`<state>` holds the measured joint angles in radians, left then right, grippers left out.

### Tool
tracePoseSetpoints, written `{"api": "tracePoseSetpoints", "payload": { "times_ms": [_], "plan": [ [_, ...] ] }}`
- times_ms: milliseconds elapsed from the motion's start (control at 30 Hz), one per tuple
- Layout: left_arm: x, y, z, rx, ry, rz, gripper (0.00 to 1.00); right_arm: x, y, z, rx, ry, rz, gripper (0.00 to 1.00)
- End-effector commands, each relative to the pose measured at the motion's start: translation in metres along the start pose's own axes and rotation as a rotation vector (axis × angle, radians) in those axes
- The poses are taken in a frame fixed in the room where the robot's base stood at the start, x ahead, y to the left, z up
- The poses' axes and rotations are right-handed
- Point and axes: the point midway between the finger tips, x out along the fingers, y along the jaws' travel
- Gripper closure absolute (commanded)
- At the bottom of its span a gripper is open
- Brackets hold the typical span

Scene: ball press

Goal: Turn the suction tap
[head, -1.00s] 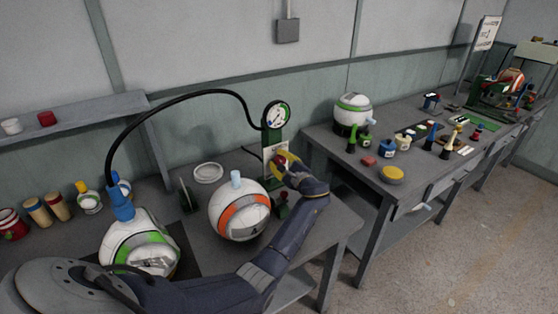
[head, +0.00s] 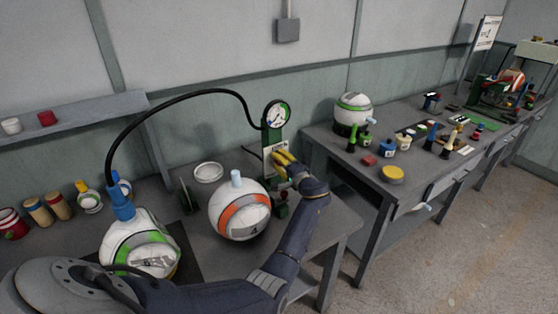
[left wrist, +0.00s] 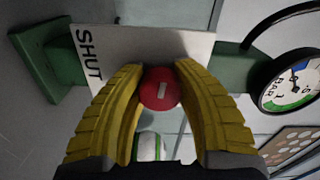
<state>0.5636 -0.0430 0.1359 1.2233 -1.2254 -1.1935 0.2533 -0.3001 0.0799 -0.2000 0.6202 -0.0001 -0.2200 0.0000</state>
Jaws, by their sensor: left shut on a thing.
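The suction tap's round red knob (left wrist: 160,88), with a short white mark on its face, sits between the two yellow fingers of my left gripper (left wrist: 160,95) in the left wrist view. The fingers are shut on it. Behind it is a white plate (left wrist: 140,45) lettered SHUT; any other lettering is hidden. In the head view my left gripper (head: 283,158) is at the green gauge post (head: 270,145) and hides the knob. A round dial gauge (head: 277,115) tops the post and also shows in the left wrist view (left wrist: 292,80). My right gripper is not in view.
A black hose (head: 180,98) arches from the gauge post to a blue fitting on a white-green ball (head: 140,245). A white-orange ball (head: 240,210) stands close to my left forearm. A white dish (head: 208,172) lies behind it. A second bench (head: 420,175) with small items stands right.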

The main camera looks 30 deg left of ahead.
Motion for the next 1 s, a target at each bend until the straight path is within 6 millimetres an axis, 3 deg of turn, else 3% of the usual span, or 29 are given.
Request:
{"api": "tracePoseSetpoints", "payload": {
  "times_ms": [300,833,867,1000],
  "plan": [
    [0.0012,0.0015,0.0033,-0.090,-0.007,0.000,1.00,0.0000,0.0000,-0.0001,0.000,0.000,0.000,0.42],
    [0.0012,0.0026,0.0042,-0.104,-0.008,0.001,1.00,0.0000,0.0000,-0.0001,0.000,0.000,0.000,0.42],
    [0.0012,0.0026,0.0042,-0.104,-0.008,0.001,0.66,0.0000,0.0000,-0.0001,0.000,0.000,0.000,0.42],
    [0.0009,0.0023,0.0031,-0.105,-0.006,0.001,0.50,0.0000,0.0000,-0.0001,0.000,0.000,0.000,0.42]
  ]
}}
